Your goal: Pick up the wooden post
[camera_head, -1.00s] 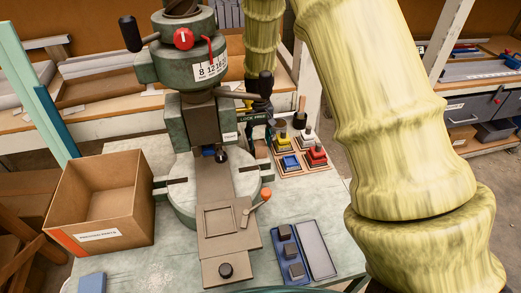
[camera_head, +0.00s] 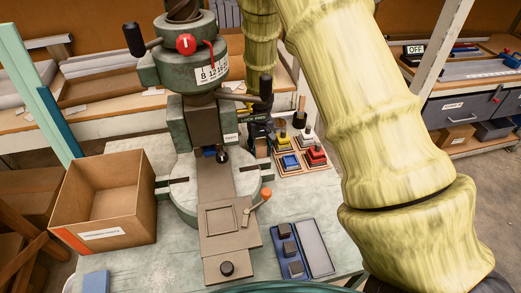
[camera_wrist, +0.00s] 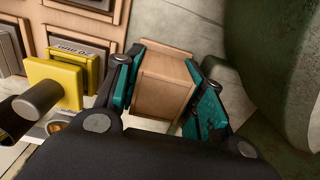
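The wooden post (camera_wrist: 162,88) is a light-brown squared block between my fingers in the wrist view. My gripper (camera_wrist: 165,92) has one teal pad close along each side of it. I cannot tell whether both pads press on the wood or a thin gap remains. In the head view my gripper is dark and small behind the press, beside the coloured stamp blocks, and its fingers are hard to make out. A narrow brown piece (camera_head: 262,147) shows below it and may be the post.
The green fly press (camera_head: 190,70) stands just left of my gripper. Coloured blocks on wooden bases (camera_head: 291,162) sit close on the right, with a yellow one (camera_wrist: 53,82) near my finger. An open cardboard box (camera_head: 103,205) and a blue tray (camera_head: 303,250) are on the bench.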

